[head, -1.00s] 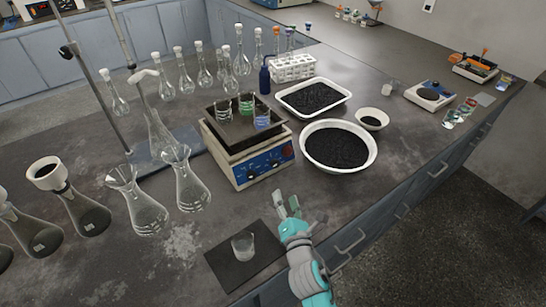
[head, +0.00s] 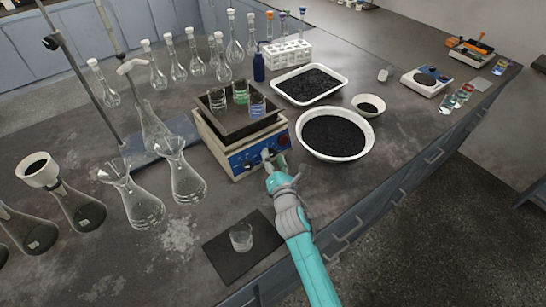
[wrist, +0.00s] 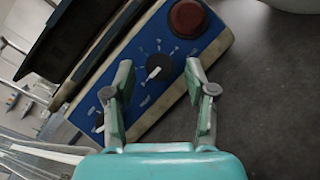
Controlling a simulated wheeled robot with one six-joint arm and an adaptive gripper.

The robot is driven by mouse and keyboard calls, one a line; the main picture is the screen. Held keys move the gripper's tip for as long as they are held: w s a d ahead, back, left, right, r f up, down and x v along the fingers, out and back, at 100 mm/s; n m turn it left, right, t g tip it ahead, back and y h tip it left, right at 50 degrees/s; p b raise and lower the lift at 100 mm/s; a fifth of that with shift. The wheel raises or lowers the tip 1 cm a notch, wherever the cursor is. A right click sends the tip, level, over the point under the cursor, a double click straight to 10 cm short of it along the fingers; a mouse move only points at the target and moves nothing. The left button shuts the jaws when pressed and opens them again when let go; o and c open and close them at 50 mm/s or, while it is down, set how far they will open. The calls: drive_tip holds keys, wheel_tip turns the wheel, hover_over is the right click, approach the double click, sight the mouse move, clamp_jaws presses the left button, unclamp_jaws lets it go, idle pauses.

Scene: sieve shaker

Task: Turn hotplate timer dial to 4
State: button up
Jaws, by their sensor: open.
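The hotplate (head: 232,168) stands on the bench with a blue control panel (wrist: 185,48) on its front. In the wrist view, a black dial with a white pointer (wrist: 155,73) sits between the two fingers of my gripper (wrist: 160,74). The fingers are open, one on each side of it, with a gap to the dial. A second dial (wrist: 101,127) is partly hidden behind the left finger. A red round knob or button (wrist: 187,17) is at the panel's upper end. The dial markings are too small to read. In the head view my gripper (head: 272,160) covers part of the panel.
Beakers with clear, green and blue contents (head: 239,94) stand on the hotplate top. A white bowl of black grains (head: 335,137) is close to the right of my gripper. Glass flasks (head: 185,180) stand left. A beaker on a dark mat (head: 225,262) is in front.

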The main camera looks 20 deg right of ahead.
drive_tip(key=shift+w, duration=0.45)
clamp_jaws()
